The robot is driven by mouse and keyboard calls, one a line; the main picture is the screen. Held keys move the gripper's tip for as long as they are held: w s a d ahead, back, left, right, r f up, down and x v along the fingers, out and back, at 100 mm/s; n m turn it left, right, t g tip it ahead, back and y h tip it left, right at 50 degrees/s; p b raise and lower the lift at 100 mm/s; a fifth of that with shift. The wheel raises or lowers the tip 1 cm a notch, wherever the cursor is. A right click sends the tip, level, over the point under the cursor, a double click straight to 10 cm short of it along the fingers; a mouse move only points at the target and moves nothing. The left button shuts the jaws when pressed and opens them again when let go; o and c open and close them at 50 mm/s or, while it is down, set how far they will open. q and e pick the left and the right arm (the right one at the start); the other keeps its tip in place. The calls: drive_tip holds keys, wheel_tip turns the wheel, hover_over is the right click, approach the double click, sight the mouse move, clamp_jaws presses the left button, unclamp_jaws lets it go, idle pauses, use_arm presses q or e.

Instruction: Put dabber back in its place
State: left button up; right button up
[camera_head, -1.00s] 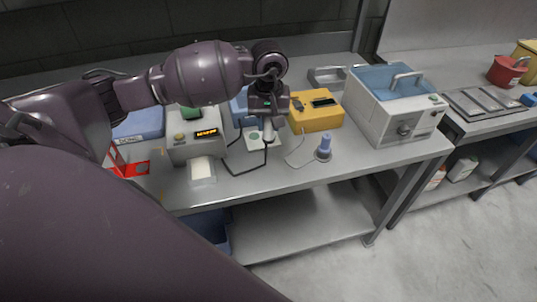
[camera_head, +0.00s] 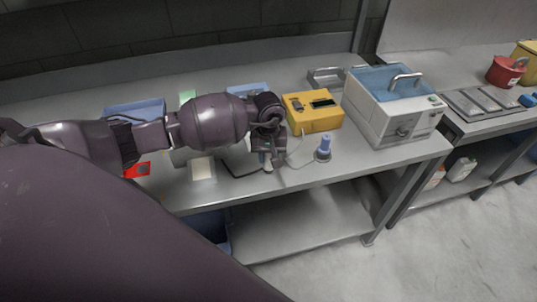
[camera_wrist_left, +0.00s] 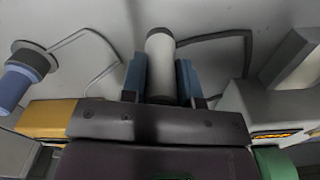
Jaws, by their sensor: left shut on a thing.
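My left gripper (camera_head: 268,158) is shut on a pale grey-white cylinder, likely the dabber (camera_wrist_left: 161,62). In the left wrist view, the cylinder sits between the two blue finger pads (camera_wrist_left: 134,76). I cannot tell whether the held piece touches the bench. My right gripper is not in view.
A blue-handled tool (camera_head: 325,146) stands in a dark round base to the right of the gripper. A red frame (camera_head: 137,170) is at left.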

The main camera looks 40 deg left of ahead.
use_arm(q)
drive_tip(key=shift+f, duration=0.15)
drive_tip(key=o, duration=0.8)
drive_tip(key=shift+r, duration=0.3)
wheel_tip(320, 180, up, 12)
drive_tip(key=shift+f+b, duration=0.1)
drive_tip(key=shift+b, duration=0.45)
